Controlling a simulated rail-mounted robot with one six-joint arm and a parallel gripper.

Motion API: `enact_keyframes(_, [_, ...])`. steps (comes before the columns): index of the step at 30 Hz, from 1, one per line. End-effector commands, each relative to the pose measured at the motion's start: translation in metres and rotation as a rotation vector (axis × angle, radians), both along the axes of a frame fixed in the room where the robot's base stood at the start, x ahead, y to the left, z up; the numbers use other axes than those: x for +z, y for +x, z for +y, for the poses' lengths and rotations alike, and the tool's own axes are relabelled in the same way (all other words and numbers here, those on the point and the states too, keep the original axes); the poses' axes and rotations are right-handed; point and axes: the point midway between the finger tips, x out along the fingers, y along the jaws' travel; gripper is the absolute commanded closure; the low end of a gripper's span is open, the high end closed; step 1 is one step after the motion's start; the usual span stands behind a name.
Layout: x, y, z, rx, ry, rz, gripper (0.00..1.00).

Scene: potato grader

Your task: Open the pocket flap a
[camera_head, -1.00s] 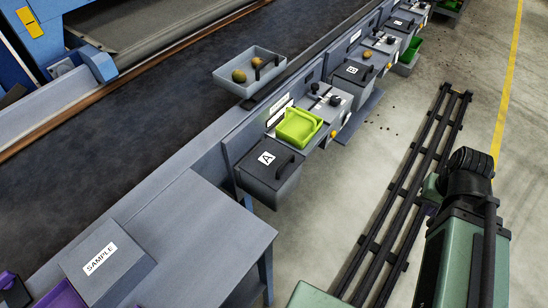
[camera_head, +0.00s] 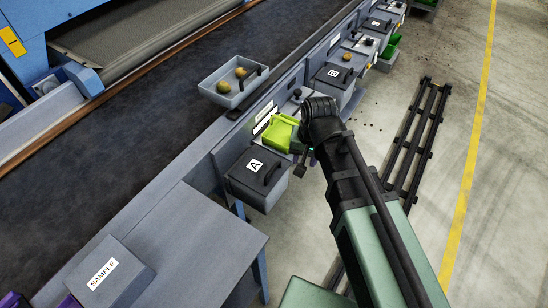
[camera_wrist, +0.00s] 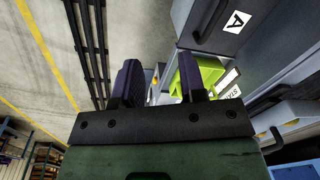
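Pocket flap A (camera_head: 250,182) is the dark grey lid of a box with a white "A" label and a black bar handle (camera_head: 272,173). It lies flat and looks closed. In the wrist view the flap's box (camera_wrist: 255,45) is at the upper right, with its label showing. My gripper (camera_wrist: 164,78) has its two dark fingers apart, with nothing held between them. It is beside the lime green tray (camera_head: 278,138), to the right of box A, and is not touching the flap. In the head view my arm mostly hides it.
A grey tray with potatoes (camera_head: 222,97) stands on the ledge by the belt. Box B (camera_head: 334,76) is farther up the row. A grey table with a SAMPLE box (camera_head: 112,283) is at the lower left.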

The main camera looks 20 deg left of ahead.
Motion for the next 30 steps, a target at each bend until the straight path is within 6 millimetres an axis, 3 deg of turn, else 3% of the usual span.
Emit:
enact_keyframes(1, [0.010,-0.001,0.044,-0.047,0.027,0.007,0.62])
enact_keyframes(3, [0.009,0.002,0.068,-0.187,0.064,0.023,0.62])
enact_keyframes(8, [0.008,0.007,0.071,-0.405,0.101,0.047,0.62])
enact_keyframes(16, [-0.003,0.008,0.072,-0.432,0.100,0.049,0.62])
enact_keyframes(27, [-0.083,0.011,0.085,-0.430,0.100,0.049,0.62])
enact_keyframes(30, [-0.097,0.011,0.089,-0.430,0.100,0.049,0.62])
